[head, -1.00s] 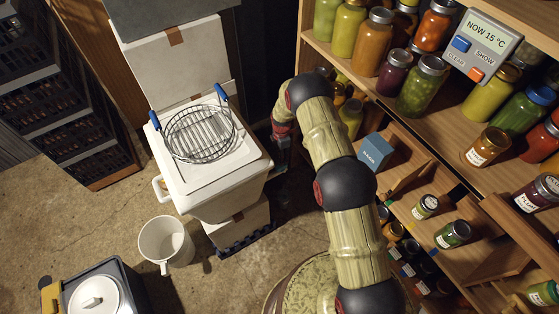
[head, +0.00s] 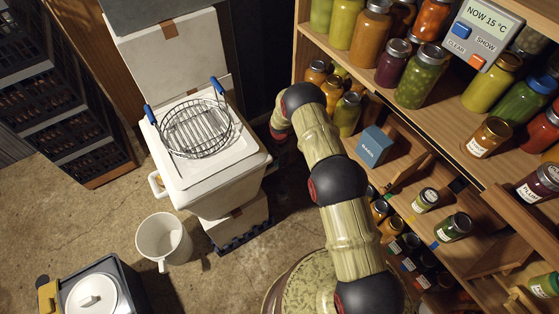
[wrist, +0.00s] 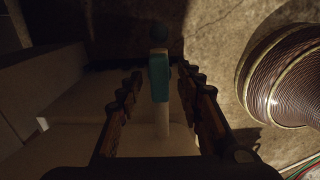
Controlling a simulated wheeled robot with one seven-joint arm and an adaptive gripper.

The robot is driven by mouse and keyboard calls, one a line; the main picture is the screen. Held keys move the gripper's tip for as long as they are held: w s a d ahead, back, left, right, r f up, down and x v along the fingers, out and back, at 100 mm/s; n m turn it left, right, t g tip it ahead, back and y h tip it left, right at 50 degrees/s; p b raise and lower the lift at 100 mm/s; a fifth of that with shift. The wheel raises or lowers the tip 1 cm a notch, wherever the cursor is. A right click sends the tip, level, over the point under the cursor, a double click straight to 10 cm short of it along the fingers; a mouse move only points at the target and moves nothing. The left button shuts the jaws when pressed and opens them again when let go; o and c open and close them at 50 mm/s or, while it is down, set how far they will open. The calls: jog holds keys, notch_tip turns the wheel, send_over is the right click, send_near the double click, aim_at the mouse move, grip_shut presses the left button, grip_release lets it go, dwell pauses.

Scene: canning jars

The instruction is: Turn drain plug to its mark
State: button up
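In the wrist view a teal drain plug handle (wrist: 159,78) stands upright in the picture, with a pale stem (wrist: 162,122) below it. My gripper (wrist: 160,72) is open, with one dark finger on each side of the teal handle and a visible gap to both. In the head view the plug and my gripper are hidden. My arm there reaches down beside the white tub (head: 215,190).
A wire basket (head: 197,127) with blue handles sits on the tub. A white mug (head: 163,238) stands on the floor in front. Jar shelves (head: 420,107) close off the right side. In the wrist view a ribbed round object (wrist: 285,75) lies at right.

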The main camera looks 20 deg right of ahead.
jog(key=c, duration=0.4)
grip_shut()
